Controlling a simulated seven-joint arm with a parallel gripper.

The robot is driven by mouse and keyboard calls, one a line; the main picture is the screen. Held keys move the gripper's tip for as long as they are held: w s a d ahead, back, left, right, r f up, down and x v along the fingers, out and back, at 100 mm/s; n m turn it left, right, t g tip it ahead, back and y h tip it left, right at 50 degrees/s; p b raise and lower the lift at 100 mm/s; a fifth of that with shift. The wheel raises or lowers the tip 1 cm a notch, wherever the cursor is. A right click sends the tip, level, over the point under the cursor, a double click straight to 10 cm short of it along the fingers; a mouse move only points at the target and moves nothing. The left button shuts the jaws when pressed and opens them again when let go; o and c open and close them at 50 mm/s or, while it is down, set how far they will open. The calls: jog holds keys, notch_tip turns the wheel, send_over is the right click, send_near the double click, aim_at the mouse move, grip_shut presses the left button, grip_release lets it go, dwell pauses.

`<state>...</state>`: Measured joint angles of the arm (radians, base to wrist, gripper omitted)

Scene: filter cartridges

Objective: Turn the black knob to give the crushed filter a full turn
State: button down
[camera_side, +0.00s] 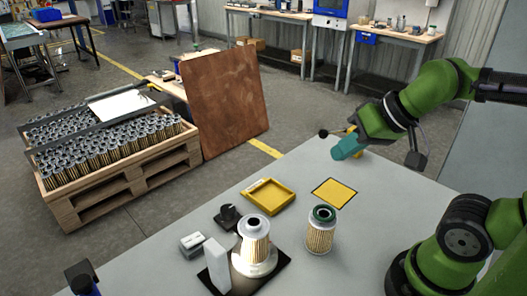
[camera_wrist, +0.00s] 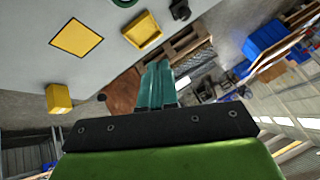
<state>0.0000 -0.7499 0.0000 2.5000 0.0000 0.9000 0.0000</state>
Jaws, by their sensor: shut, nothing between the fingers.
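The black knob (camera_side: 228,213) stands on a dark base on the grey table, left of a metal turntable. A pleated filter with a metal top (camera_side: 254,237) stands upright on that turntable. A second filter with a dark green top (camera_side: 320,231) stands upright on the table to its right. I cannot tell crushing on either at this size. My gripper (camera_side: 344,150) is above the table's far part, well away from the knob; its teal fingers are together and empty. They also show in the wrist view (camera_wrist: 156,84). A black thing at that view's top edge looks like the knob (camera_wrist: 180,9).
A yellow tray (camera_side: 268,196) and a black-edged yellow square (camera_side: 334,193) lie on the table. A white block (camera_side: 216,265) and a small grey device (camera_side: 192,244) stand near the turntable. A crate of filters (camera_side: 110,150) is on the floor. A yellow box (camera_wrist: 58,98) shows in the wrist view.

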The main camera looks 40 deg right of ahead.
dwell(0.4)
jog(key=c, duration=1.7)
grip_release()
jog(key=shift+o, duration=1.1)
jog(key=shift+a+f, duration=0.25)
jog(key=shift+f, duration=0.05)
jog(key=o, duration=0.9)
jog(key=w+a+g, duration=0.1)
jog(key=w, duration=0.1)
jog(key=w+a+f+g, duration=0.1)
jog(key=w, duration=0.1)
jog(key=w+a+g, duration=0.1)
jog(key=w, duration=0.2)
jog(key=shift+a+f+m+y, duration=0.15)
jog(key=shift+a+m+y, duration=0.05)
jog(key=shift+m+y, duration=0.2)
jog(key=m+g+h, duration=0.3)
jog(key=m+g, duration=0.1)
jog(key=m, duration=1.5)
send_over(228, 209)
notch_tip(228, 209, down, 4)
notch_tip(228, 209, down, 16)
jog(key=shift+f, duration=0.1)
